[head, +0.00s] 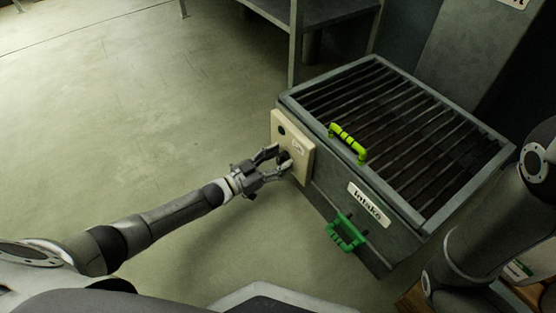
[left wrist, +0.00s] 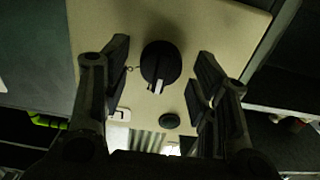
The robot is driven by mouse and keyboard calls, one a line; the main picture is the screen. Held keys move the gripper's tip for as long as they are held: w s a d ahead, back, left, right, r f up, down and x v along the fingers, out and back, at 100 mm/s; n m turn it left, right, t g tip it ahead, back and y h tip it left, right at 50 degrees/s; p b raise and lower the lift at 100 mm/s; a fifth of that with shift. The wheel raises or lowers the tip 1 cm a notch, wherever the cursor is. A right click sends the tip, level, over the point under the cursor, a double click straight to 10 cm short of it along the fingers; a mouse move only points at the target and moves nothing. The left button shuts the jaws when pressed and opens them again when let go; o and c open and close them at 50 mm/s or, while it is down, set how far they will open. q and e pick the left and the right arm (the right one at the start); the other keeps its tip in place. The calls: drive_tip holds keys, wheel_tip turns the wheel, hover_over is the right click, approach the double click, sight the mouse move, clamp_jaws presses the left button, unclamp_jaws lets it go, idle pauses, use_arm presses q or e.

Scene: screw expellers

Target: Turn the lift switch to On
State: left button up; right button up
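The lift switch is a dark round knob (left wrist: 160,64) with a pale pointer mark, on a beige panel (head: 305,161) on the side of the grey intake box. The panel also fills much of the left wrist view (left wrist: 215,25). My left gripper (head: 281,157) is at the panel, its fingers apart. In the left wrist view its fingers (left wrist: 160,75) stand on both sides of the knob, with gaps showing, so it is open. In the head view the gripper partly hides the knob. My right gripper is not in view; only my right arm shows at the right.
The intake box has a slatted grate (head: 385,120), a yellow-green handle (head: 348,143), a green handle (head: 345,232) and an "Intake" label (head: 369,204). A small dark round part (left wrist: 169,120) sits on the panel near the knob. A grey table (head: 325,8) stands behind. Floor at left is clear.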

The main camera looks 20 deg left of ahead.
use_arm(q)
drive_tip(key=c, duration=0.9)
drive_tip(key=shift+m, duration=0.3)
drive_tip(key=m, duration=0.5)
drive_tip(key=shift+s+f+m+p, duration=0.1)
drive_tip(key=shift+m+p, duration=0.2)
drive_tip(key=shift+p, duration=0.1)
drive_tip(key=m, duration=0.5)
drive_tip(key=shift+d+m, duration=0.1)
drive_tip(key=shift+m, duration=0.2)
drive_tip(key=o, duration=1)
